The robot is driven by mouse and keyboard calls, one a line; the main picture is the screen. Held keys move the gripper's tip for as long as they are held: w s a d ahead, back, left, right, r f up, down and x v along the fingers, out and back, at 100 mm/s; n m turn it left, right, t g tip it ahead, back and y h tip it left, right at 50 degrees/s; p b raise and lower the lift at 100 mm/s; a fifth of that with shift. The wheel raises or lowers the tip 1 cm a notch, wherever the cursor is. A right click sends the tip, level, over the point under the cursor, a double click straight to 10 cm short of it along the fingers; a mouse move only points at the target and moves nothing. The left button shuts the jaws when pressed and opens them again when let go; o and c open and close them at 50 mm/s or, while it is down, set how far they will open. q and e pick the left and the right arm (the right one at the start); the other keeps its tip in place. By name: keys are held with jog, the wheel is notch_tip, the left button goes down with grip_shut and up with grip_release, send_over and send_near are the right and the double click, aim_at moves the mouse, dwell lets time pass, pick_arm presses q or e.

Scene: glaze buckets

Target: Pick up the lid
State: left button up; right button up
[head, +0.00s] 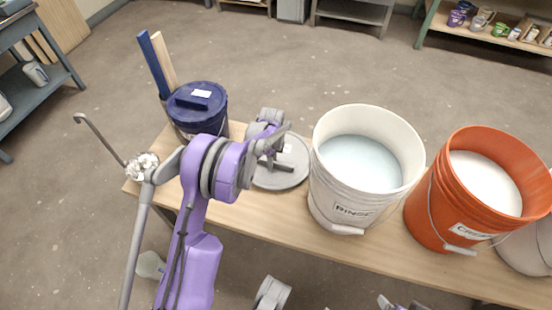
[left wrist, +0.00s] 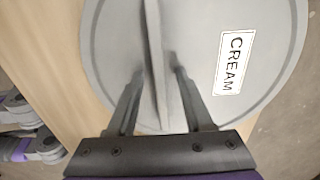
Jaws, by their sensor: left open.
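A round grey lid (head: 292,176) lies flat on the wooden table, between the dark blue bucket and the white bucket. In the left wrist view the lid (left wrist: 270,20) carries a white label reading CREAM and a raised, bar-like handle (left wrist: 153,35) across its middle. My left gripper (head: 278,160) is over the lid and partly hides it in the head view. In the left wrist view my left gripper (left wrist: 158,70) is open, with one finger on each side of the handle. I cannot tell whether a finger touches it. My right gripper does not show.
A white RINSE bucket (head: 325,195) stands right of the lid, with an orange CREAM bucket (head: 425,215) beyond it. A lidded dark blue bucket (head: 215,118) stands to the left, beside blue and wooden sticks. A whisk-like tool (head: 142,165) is at the table's left end.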

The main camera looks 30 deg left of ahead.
pick_arm(q)
grip_shut()
dwell(1.4)
